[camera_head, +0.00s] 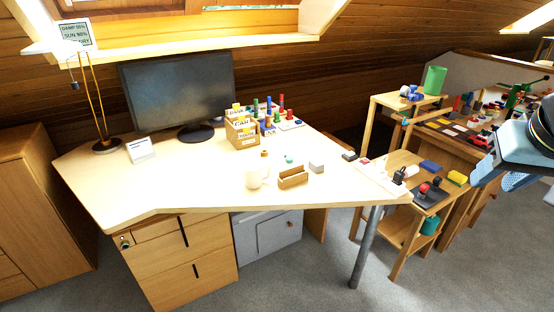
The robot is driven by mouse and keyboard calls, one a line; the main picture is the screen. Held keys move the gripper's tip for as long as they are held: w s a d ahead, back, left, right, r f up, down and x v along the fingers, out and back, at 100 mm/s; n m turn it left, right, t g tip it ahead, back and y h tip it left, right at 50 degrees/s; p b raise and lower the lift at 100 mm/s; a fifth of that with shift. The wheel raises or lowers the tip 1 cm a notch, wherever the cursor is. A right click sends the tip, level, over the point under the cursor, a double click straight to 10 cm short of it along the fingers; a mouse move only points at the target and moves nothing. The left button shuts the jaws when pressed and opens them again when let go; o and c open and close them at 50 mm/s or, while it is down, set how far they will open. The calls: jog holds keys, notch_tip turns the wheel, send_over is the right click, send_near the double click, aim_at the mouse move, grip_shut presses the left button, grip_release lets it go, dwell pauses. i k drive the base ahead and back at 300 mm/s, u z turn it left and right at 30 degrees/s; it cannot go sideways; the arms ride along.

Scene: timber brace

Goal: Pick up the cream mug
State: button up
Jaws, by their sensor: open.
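The cream mug (257,177) stands upright on the pale desk (170,183), near the front edge and left of a small wooden tray. It is pale against the desk, so its outline is faint. My gripper (497,172) is at the right edge of the view, with light blue finger parts showing. It is open, in front of the side tables and far to the right of the mug. Part of my arm is cut off by the frame.
A small wooden tray (293,178) and a grey block (316,166) sit right of the mug. Behind are card boxes (242,132) and a monitor (178,88). The desk's left front is clear.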

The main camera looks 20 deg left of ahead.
aim_at(253, 178)
jog(key=u, duration=0.05)
jog(key=i, duration=0.85)
jog(key=u, duration=0.4)
